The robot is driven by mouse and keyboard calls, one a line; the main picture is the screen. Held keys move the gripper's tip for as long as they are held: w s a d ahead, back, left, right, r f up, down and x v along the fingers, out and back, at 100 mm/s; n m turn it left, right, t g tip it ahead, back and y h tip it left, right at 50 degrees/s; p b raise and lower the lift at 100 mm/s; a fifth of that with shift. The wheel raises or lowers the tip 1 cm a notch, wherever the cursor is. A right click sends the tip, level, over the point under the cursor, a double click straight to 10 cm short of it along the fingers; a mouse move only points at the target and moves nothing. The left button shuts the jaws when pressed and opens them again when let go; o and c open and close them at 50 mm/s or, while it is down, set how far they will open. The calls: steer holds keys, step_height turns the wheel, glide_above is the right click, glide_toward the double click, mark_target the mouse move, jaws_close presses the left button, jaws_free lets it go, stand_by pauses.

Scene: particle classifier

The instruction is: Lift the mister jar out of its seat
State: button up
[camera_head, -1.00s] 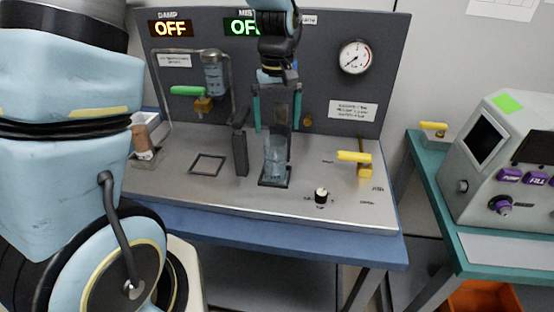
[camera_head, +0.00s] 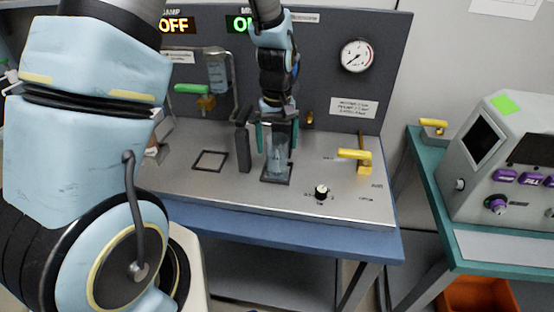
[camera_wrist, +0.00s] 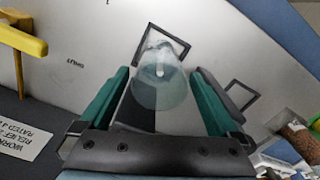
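The mister jar (camera_head: 279,162) is a clear, bluish glass vessel standing upright in its seat, a dark square frame (camera_head: 288,181) on the grey bench top. My gripper (camera_head: 277,138) points down over the jar, with one green finger on each side of its upper part. In the wrist view the jar (camera_wrist: 160,88) lies between the open fingers (camera_wrist: 160,75), and gaps show on both sides. The seat (camera_wrist: 182,42) shows partly behind the jar there.
A dark upright block (camera_head: 243,148) stands close left of the jar. An empty square frame (camera_head: 210,161) lies farther left. A yellow-handled valve (camera_head: 357,156) and a black knob (camera_head: 321,191) are to the right. The back panel (camera_head: 320,75) rises behind.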

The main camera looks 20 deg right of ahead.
jaws_close()
stand_by(0.6)
